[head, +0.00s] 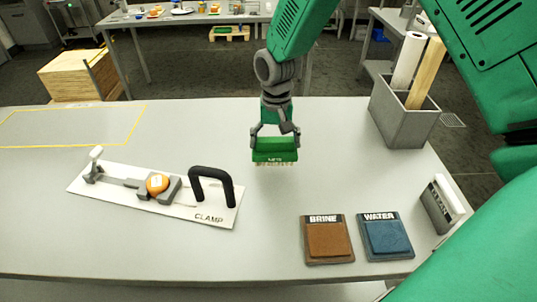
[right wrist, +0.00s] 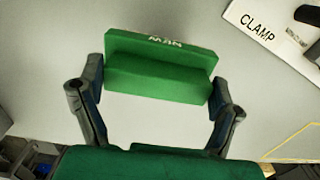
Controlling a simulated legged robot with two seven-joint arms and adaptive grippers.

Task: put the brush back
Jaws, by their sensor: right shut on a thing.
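My right gripper (head: 275,132) points down over the middle of the table and is shut on the green brush (head: 275,152). The brush has pale lettering on its side and pale bristles underneath. In the right wrist view the green block (right wrist: 160,75) sits between the two fingers (right wrist: 155,105). I cannot tell whether the bristles touch the table. My left gripper is out of view.
A white clamp board (head: 205,222) with a black handle and orange piece lies left. Brown BRINE (head: 327,240) and blue WATER (head: 386,236) pads lie in front. A small grey lettered stand (head: 440,206) is at the right edge. Mid-table is clear.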

